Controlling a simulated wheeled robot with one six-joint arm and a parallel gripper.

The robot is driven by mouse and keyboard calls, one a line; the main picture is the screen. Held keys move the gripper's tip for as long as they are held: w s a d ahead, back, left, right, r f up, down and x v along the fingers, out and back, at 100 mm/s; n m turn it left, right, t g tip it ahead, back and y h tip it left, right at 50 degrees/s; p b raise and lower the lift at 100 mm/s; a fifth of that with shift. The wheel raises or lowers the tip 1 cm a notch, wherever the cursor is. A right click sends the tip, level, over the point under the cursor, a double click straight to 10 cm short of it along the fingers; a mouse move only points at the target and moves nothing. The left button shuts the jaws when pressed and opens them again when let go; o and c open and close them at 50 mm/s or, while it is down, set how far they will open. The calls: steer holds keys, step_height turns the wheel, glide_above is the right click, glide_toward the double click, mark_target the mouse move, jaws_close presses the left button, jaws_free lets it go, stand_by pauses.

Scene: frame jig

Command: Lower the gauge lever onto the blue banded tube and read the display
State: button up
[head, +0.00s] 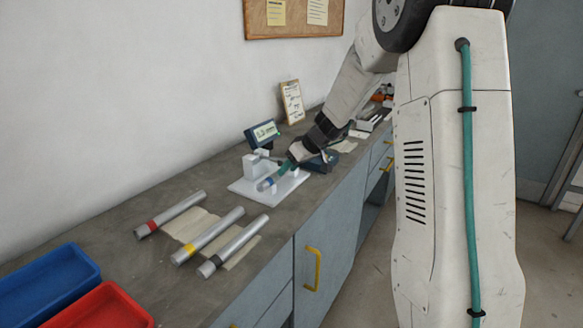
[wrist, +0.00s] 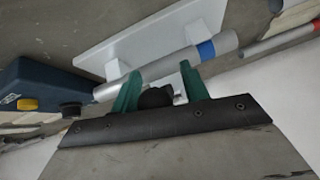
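The blue banded tube (wrist: 222,47) lies across white supports on the jig's white plate (wrist: 150,28); its blue band (wrist: 206,50) is clear in the wrist view. In the head view, the tube (head: 264,185) is partly hidden by my gripper (head: 287,167). In the wrist view, my gripper (wrist: 160,76) has its green fingers apart beside the tube. A black rounded part (wrist: 156,97), perhaps the lever's knob, sits between them with gaps visible. The lever itself is hard to make out. The display (head: 263,132) stands behind the jig, its reading too small to tell.
Red (head: 170,214), yellow (head: 208,236) and black (head: 234,246) banded tubes lie left of the jig on the bench. Blue (head: 45,288) and red (head: 103,307) bins stand at the near left. A dark blue box (wrist: 48,90) is close beside my gripper.

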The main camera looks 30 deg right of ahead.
steer(key=shift+d+r, duration=0.1)
steer(key=v, duration=0.7)
steer(key=shift+r, duration=0.25)
steer(key=shift+s, duration=0.15)
steer(key=shift+r, duration=0.25)
steer(key=c, duration=0.4)
steer(key=r+n, duration=0.1)
steer(key=r, duration=0.2)
steer(key=r+n+h, duration=0.1)
steer(key=r, duration=0.3)
steer(key=s+a+r+n, duration=0.1)
steer(key=r, duration=0.3)
steer(key=shift+r+g, duration=0.1)
steer(key=shift+g, duration=0.2)
jaws_close()
steer(key=w+f, duration=0.1)
steer(key=f, duration=0.2)
steer(key=w+f, duration=0.1)
steer(key=f, duration=0.3)
steer(key=w+f, duration=0.1)
steer(key=f, duration=0.2)
steer(key=shift+a+f, duration=0.2)
steer(key=shift+a, duration=0.2)
steer(key=shift+s+d+f, duration=0.2)
steer(key=shift+f, duration=0.15)
